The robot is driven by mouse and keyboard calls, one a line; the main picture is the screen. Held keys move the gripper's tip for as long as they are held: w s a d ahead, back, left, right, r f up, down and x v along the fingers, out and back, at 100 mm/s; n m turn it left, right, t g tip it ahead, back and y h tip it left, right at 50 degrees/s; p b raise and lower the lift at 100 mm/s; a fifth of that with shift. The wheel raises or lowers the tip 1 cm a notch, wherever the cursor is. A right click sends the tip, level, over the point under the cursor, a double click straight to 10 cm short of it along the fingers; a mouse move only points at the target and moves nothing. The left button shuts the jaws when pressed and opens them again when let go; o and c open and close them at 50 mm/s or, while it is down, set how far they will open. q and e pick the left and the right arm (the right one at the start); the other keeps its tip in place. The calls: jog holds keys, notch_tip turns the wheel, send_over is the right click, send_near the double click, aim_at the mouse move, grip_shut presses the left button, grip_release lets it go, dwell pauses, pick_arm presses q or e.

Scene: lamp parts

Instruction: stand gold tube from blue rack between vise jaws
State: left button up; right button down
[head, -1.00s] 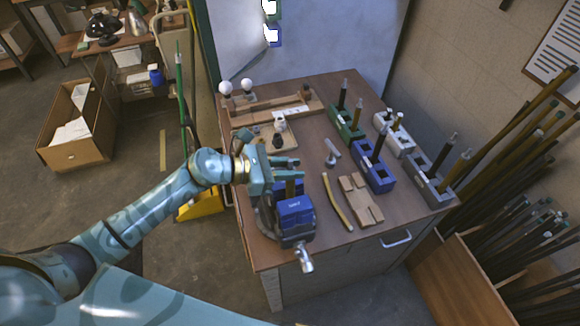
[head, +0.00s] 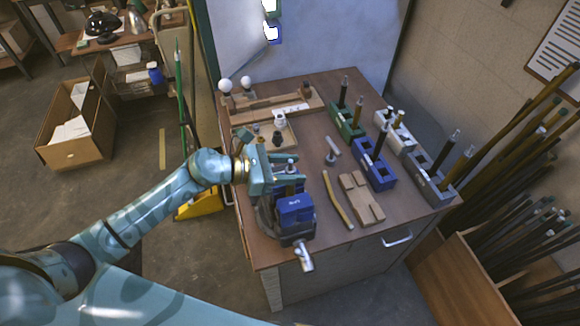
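My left gripper (head: 291,171) reaches in from the left over the blue vise (head: 296,209) near the table's front left corner. Its fingers look spread apart, one on each side of a small upright tube end (head: 291,163), which I take to be the gold tube. The fingers and vise hide most of the tube, so I cannot tell how it sits between the jaws. My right gripper is not in view.
Green (head: 346,121), white (head: 395,133) and grey (head: 430,180) racks with upright tubes stand around the blue one.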

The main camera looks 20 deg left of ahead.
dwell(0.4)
pick_arm(q)
jog(key=b+v, duration=0.3)
jog(key=v, duration=1.3)
jog(key=shift+a, duration=0.15)
